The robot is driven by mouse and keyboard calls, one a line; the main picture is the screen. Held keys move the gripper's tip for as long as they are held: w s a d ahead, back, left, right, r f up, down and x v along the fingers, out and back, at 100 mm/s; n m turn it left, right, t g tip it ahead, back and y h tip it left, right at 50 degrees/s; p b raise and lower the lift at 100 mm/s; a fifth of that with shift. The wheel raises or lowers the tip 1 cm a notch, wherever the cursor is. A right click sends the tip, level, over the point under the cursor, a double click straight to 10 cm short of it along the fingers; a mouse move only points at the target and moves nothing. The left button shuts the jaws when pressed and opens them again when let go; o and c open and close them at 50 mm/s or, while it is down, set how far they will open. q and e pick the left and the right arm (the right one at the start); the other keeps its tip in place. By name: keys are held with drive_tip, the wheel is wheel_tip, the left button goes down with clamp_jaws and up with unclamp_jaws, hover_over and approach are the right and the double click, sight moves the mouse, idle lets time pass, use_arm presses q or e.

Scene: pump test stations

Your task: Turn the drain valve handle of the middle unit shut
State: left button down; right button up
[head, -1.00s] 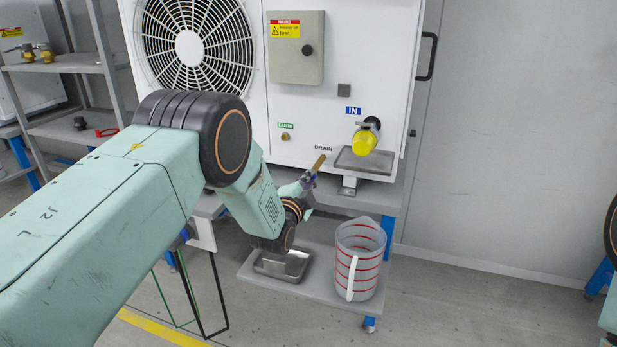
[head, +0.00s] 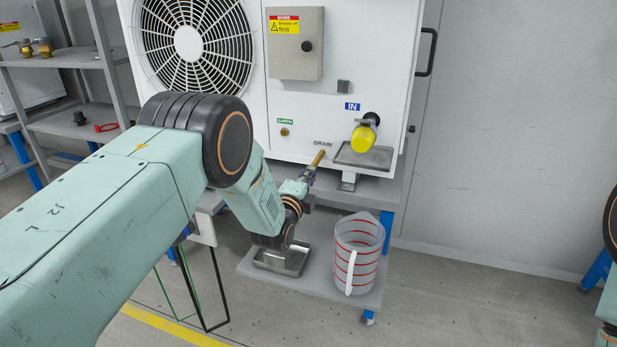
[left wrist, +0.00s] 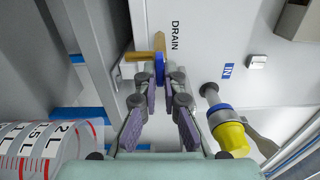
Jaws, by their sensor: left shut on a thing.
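The middle unit is a white cabinet (head: 345,60) with a fan. Its brass drain valve (head: 319,158) sticks out below the DRAIN label; in the left wrist view the brass valve body (left wrist: 144,55) is at top centre. The blue valve handle (left wrist: 159,68) lies between my fingertips and is partly hidden by them. My left gripper (head: 308,175) is at the valve, shut on the handle; its two fingers also show in the left wrist view (left wrist: 159,80). My right gripper is out of view; only part of my right arm shows at the right edge.
A yellow-capped IN port (head: 364,138) sits right of the valve above a small tray (head: 375,160). A clear jug (head: 359,250) with red marks and a metal pan (head: 283,262) stand on the lower shelf (head: 330,297). Shelving (head: 75,62) stands at left.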

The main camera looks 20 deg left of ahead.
use_arm(q)
drive_tip(key=c, duration=1.5)
unclamp_jaws()
drive_tip(key=s, duration=1.2)
drive_tip(key=shift+a, duration=0.2)
